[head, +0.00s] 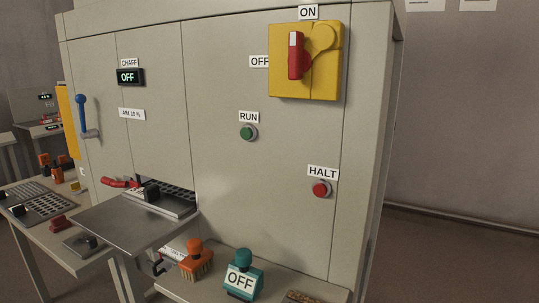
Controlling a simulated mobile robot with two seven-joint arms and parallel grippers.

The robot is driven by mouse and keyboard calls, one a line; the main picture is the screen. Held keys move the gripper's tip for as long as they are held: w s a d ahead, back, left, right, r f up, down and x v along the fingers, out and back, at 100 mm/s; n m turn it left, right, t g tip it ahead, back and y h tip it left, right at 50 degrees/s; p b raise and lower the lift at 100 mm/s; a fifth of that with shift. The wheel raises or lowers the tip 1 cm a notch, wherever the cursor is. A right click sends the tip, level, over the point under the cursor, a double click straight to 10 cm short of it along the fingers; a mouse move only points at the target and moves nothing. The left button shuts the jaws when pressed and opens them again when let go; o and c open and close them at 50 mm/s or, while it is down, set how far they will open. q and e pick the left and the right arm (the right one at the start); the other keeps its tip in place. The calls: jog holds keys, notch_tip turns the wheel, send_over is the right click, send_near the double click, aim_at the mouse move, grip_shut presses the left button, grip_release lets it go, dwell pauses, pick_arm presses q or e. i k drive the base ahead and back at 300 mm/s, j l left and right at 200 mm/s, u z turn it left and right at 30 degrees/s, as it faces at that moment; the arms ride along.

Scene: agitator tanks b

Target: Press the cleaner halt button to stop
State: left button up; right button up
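The halt button (321,190) is a round red button on the right part of the grey cabinet front, in the head view. It sits in a light ring directly below a white HALT label (322,172). The green run button (248,133) is higher and to its left, under a RUN label (249,117). A display (129,77) under the CHAFF label reads OFF. Neither of my grippers shows in the head view, and nothing covers the halt button.
A yellow switch box (329,75) with a red handle is above the buttons. A metal tray (125,220) juts out at the lower left. An orange brush (196,260) and a teal block (242,276) marked OFF stand on the ledge below. The space before the halt button looks clear.

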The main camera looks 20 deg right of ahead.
aim_at(320, 190)
jog(key=k+l, duration=0.1)
jog(key=l, duration=0.3)
jog(key=k+l, duration=0.1)
jog(key=l, duration=0.25)
jog(key=k+l, duration=0.1)
jog(key=l, duration=0.3)
jog(key=k+l, duration=0.1)
jog(key=l, duration=0.25)
